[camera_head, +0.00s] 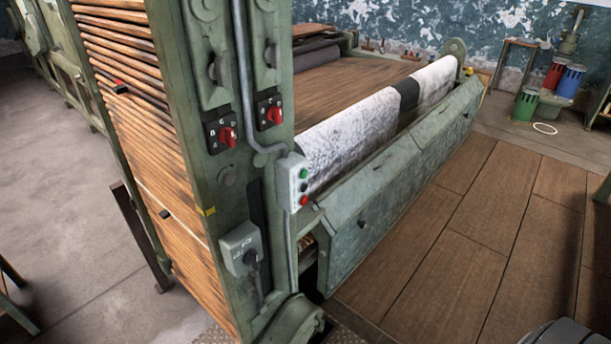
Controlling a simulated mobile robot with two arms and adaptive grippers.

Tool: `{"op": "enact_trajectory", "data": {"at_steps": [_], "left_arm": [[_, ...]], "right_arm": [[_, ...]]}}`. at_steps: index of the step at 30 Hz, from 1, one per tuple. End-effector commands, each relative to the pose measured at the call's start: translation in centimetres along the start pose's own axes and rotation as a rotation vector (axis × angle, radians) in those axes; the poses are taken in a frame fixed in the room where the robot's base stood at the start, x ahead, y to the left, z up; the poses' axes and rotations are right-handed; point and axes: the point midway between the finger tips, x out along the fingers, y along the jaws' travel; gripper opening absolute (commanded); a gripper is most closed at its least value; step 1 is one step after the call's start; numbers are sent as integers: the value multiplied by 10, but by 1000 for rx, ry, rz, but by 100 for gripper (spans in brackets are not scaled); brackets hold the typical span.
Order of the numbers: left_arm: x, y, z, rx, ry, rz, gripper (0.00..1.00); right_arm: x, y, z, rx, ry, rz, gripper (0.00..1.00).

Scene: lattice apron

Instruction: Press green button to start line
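A small pale grey control box (285,182) is fixed to the green machine frame at the middle of the view. The green button (304,173) is at the top of its right-hand face. A dark button (304,187) sits under it and a red button (304,200) is lowest. All three are uncovered and unobstructed. I cannot tell from this view whether the green button is pushed in. Neither of my grippers is in view.
Red rotary switches (227,136) are on the green post, left of the box. A grey lever box (241,250) is lower down. A white speckled roller (350,140) and a metal trough (390,190) extend to the right. Wooden floor (440,270) in front is clear.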

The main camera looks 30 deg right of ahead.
Motion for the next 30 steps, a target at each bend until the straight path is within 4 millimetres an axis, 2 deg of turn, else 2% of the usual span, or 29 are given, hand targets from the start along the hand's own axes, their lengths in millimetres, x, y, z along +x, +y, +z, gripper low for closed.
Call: {"op": "enact_trajectory", "data": {"at_steps": [1, 8, 30], "left_arm": [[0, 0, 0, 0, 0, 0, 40], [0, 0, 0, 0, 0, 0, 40], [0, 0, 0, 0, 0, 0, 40]], "right_arm": [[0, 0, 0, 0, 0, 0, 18], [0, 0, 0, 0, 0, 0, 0], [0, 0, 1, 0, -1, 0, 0]]}}
